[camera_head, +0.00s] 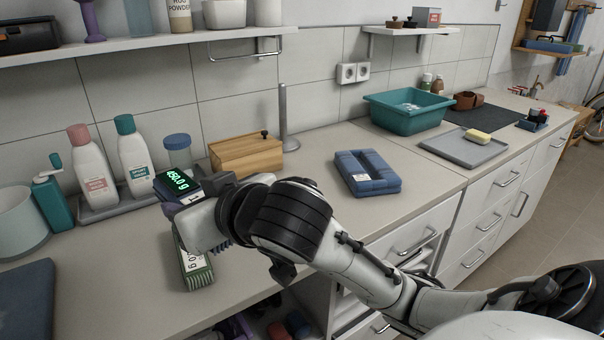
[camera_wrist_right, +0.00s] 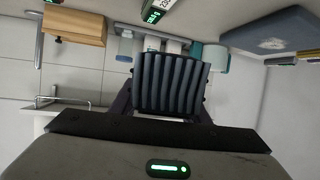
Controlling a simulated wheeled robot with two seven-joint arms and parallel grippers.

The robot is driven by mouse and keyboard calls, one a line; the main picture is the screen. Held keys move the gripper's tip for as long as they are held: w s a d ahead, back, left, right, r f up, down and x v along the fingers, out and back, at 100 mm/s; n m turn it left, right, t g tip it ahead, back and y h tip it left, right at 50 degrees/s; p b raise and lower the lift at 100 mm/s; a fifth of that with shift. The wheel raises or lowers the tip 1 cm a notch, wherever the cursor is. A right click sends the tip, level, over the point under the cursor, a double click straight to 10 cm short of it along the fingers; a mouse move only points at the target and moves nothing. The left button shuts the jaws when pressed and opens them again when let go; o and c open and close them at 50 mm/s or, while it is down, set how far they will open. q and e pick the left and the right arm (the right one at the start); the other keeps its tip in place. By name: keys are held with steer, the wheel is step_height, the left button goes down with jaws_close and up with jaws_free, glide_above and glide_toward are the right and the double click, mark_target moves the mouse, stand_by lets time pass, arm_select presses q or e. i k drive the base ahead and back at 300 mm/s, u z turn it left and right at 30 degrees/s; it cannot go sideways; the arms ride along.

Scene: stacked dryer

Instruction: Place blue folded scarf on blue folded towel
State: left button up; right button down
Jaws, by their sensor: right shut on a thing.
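My right gripper (camera_wrist_right: 166,118) is shut on a dark blue ribbed folded cloth, which looks like the blue folded scarf (camera_wrist_right: 168,83). In the head view my right arm hides most of it, and a ribbed edge shows below the wrist. A flat dark blue folded piece (camera_head: 26,302) lies at the counter's left front, apart from the gripper; it also shows in the wrist view (camera_wrist_right: 275,30). A blue folded bundle (camera_head: 367,173) with a white label lies right of my arm. I cannot tell for sure which is the towel. My left gripper is not in view.
Bottles (camera_head: 130,150), a wooden box (camera_head: 245,155) and a mug (camera_head: 18,222) stand along the wall. A teal basin (camera_head: 408,112) is at the right. Counter around the labelled bundle is clear.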

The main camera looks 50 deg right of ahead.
mark_target(372, 169)
steer(key=z, duration=0.55)
steer(key=k, duration=0.65)
steer(key=z, duration=1.15)
steer(key=i, duration=1.75)
steer(key=u, duration=0.55)
